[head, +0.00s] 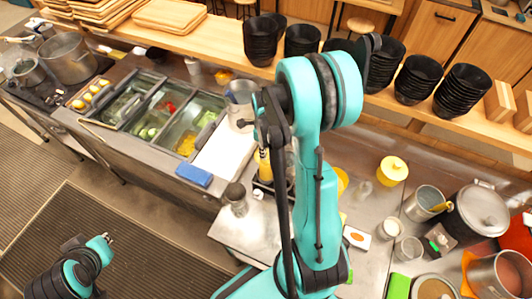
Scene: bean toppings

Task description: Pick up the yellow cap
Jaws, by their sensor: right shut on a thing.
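A round yellow cap-like piece (392,170) with a small knob stands on the steel counter, right of my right arm. Another upright yellow thing (265,166) shows just left of that arm, partly covered. I cannot tell from this view whether it is a bottle or has a cap. Dark jaw-like parts of my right gripper (268,128) show beside the upper arm, above this yellow thing. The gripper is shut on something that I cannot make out. My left gripper (103,240) is at the lower left over the floor mat, mostly hidden, and its jaws are unclear.
Topping bins (150,112) and a blue block (194,175) lie left of my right arm. Several stacked black bowls (416,80) line the wooden shelf. Metal pots (481,211) and a green item (398,286) crowd the right. Some counter beside the yellow cap-like piece is clear.

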